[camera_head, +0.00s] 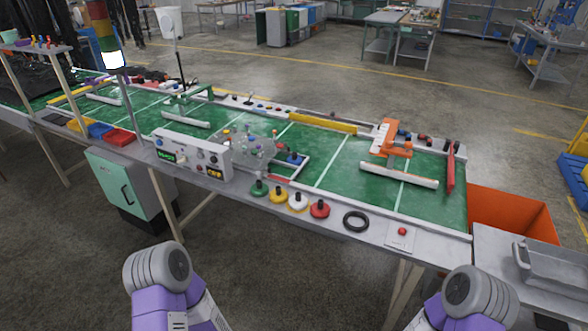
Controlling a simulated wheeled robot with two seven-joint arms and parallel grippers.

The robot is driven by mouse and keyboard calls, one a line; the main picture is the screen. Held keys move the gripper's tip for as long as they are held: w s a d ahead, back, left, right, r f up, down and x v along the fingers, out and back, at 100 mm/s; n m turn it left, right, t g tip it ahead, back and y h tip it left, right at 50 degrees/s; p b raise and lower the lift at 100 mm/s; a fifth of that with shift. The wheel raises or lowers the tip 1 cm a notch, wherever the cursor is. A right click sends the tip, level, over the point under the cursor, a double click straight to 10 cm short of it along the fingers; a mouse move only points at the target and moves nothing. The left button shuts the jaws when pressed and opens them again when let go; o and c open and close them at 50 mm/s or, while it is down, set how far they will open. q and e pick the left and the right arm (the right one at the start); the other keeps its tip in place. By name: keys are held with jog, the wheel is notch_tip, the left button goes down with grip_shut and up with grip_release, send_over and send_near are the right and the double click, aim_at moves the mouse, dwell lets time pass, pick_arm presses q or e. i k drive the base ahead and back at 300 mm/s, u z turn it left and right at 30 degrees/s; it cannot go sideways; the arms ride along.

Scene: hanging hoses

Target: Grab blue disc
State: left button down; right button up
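A small blue disc-like piece (294,158) with a knob sits on the green table top (336,176), inside a white frame beside a clear fixture with several coloured knobs. It is too small to tell its exact shape. A row of knobbed discs lies along the table's front edge: a green disc (259,189), a yellow disc (278,196), a white disc (298,202) and a red disc (320,210). No blue disc shows in that row. My purple and grey arm links show at the bottom left and bottom right, but neither gripper is visible.
A control box (192,153) with displays stands left of the discs. A black ring (356,221) and a red button plate (401,236) lie to their right. An orange bin (512,213) and a grey metal tray (552,270) are at the right.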

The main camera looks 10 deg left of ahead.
aim_at(294, 159)
jog(key=z, duration=0.1)
jog(key=i, duration=0.85)
jog(key=u, duration=0.25)
